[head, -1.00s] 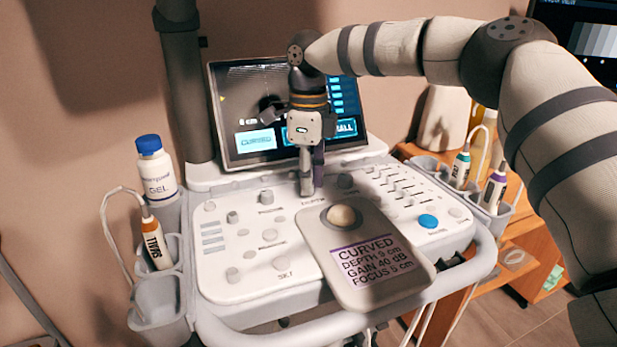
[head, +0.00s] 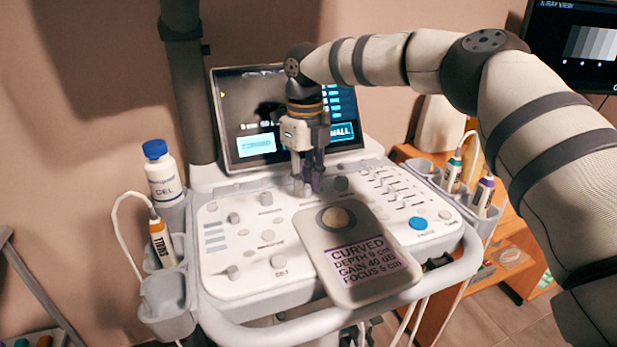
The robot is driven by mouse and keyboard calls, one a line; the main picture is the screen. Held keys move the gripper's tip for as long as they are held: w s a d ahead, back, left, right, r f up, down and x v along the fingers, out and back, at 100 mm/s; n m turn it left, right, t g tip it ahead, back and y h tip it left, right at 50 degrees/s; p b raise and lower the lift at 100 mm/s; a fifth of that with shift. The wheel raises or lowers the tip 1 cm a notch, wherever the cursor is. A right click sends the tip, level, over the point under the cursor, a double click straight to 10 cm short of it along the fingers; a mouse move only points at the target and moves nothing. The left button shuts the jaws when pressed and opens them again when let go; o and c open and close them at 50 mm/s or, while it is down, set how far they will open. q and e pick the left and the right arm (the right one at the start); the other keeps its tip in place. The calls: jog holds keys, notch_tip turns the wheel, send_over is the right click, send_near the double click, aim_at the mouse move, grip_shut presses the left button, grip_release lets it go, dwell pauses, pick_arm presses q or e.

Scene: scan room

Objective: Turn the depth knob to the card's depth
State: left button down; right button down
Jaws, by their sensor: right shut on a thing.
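My right gripper (head: 307,188) points straight down at the back middle of the white control panel (head: 225,262). Its fingers are shut on the depth knob, which they mostly hide. The card (head: 345,290) lies tilted on the panel's front edge and reads CURVED, depth 9 cm, gain 40 dB, focus 5 cm. The screen (head: 235,105) behind the panel is partly covered by my gripper; its depth readout is blurred and I cannot read it surely. My left gripper is not in view.
Other knobs, such as one right of my gripper (head: 341,184), sit close by. A blue button (head: 418,223) is at the panel's right. A gel bottle (head: 162,174) and an orange-banded probe (head: 161,240) stand at the left; two probes hang at the right.

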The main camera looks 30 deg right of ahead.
aim_at(306, 186)
jog(key=shift+m, duration=1)
jog(key=c, duration=1.4)
grip_release()
notch_tip(306, 186, up, 12)
